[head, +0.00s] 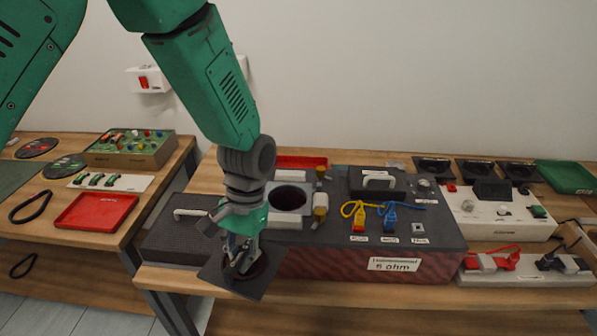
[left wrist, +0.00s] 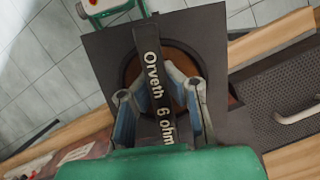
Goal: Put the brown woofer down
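The brown woofer (left wrist: 175,85) is a brown cone in a square dark plate, with a black bar reading "Orveth 6 ohm" across it. My left gripper (head: 240,262) has its fingers on either side of this bar and is shut on it. My right gripper is in neither view.
A white device (head: 500,215) is farther right. A side table at left holds a red tray (head: 95,211). Tiled floor shows below.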

